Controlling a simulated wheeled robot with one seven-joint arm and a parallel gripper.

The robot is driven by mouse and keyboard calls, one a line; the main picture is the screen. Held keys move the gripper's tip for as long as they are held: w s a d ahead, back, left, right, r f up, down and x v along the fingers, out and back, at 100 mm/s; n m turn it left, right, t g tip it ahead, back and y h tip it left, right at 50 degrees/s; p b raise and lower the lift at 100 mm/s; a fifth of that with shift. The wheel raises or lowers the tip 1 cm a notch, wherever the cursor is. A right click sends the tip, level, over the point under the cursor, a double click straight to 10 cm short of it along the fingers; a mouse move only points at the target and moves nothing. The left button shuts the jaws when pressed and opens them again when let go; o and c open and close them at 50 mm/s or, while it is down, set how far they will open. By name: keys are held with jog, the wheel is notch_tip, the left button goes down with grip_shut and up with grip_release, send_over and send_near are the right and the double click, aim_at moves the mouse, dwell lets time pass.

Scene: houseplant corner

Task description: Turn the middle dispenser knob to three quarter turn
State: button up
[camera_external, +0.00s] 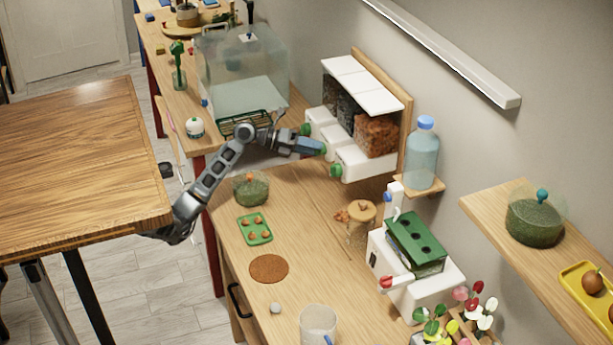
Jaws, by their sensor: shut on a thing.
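The wall-mounted dispenser (365,85) has white lids and three clear bins with dark, grey-black and reddish-brown fill, above white outlets with green knobs. My gripper (319,147) reaches in from the left and is shut on the middle dispenser knob (323,150), which is partly hidden by the fingers. The far knob (305,129) and the near knob (336,171) show on either side, apart from the fingers. The knob's turn angle is too small to read here.
A clear tank (240,75) stands behind my arm. A water bottle (423,155) sits on a shelf right of the dispenser. Below are a mossy bowl (251,188), a green tray (255,229) and a cork mat (269,268). The bench's middle is fairly clear.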

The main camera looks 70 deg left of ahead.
jog(key=shift+c, duration=1)
jog(key=shift+d+r+m+g+y+b, duration=0.15)
jog(key=shift+m+g+y+b, duration=0.15)
jog(key=shift+m+y+b, duration=0.75)
jog(key=shift+d+r+m+g+y+b, duration=0.1)
jog(key=shift+d+m+g+y+b, duration=0.15)
jog(key=shift+m+y+b, duration=0.75)
jog(key=shift+d+r+m+g+y+b, duration=0.1)
jog(key=shift+m+g+y+b, duration=0.3)
jog(key=shift+m+y, duration=1.2)
jog(key=shift+m+h, duration=0.25)
jog(key=shift+m, duration=0.2)
jog(key=o, duration=1)
